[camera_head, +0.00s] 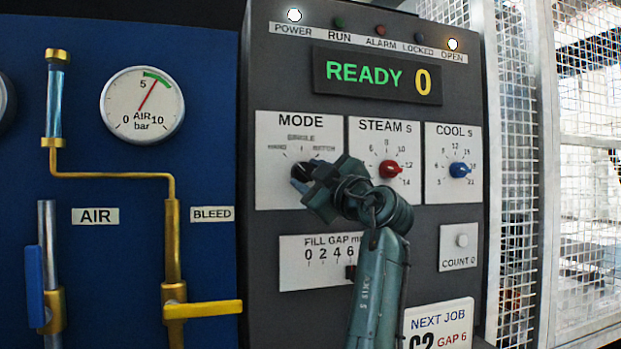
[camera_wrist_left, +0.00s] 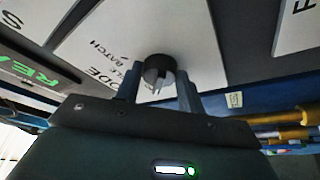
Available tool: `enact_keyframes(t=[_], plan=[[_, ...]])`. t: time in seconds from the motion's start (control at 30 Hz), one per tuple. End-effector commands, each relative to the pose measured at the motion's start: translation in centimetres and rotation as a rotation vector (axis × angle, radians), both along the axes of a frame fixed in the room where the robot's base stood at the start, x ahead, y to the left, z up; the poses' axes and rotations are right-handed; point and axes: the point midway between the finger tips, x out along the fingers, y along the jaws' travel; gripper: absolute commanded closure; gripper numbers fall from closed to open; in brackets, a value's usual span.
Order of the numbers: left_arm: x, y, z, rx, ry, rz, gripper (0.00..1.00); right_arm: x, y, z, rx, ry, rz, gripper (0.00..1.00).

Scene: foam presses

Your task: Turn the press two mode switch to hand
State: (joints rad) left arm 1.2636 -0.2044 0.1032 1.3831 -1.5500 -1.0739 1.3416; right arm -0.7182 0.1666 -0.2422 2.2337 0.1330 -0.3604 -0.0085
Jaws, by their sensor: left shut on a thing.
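The mode switch is a black knob (camera_head: 301,171) on the white MODE plate (camera_head: 270,185) of the dark press panel. HAND is printed at the dial's left, SINGLE at the top and BATCH at the right, in small blurred print. My left gripper (camera_head: 312,180) is shut on the knob and hides much of it. In the left wrist view the black knob (camera_wrist_left: 160,70) sits between the two fingers of my left gripper (camera_wrist_left: 161,88). I cannot tell which mode its pointer faces. My right gripper is not in view.
The STEAM knob (camera_head: 390,169) is red and close right of my gripper; the COOL knob (camera_head: 460,170) is blue. The display (camera_head: 378,76) reads READY 0. The POWER lamp (camera_head: 294,15) and OPEN lamp (camera_head: 452,44) are lit. A yellow BLEED lever (camera_head: 203,309) stands left.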

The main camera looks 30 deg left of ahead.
Motion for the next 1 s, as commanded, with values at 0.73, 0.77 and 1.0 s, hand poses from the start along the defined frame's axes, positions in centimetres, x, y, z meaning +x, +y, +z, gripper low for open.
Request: enact_keyframes(t=[0.73,0.77,1.0], plan=[[0.0,0.0,0.0,-0.001,0.0,-0.001,0.4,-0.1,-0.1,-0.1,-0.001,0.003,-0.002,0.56],[0.0,-0.1,-0.1,0.0,0.0,-0.001,0.4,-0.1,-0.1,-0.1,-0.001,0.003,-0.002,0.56],[-1.1,-2.8,-1.1,0.001,0.0,-0.004,0.4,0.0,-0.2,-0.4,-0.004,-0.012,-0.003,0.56]])
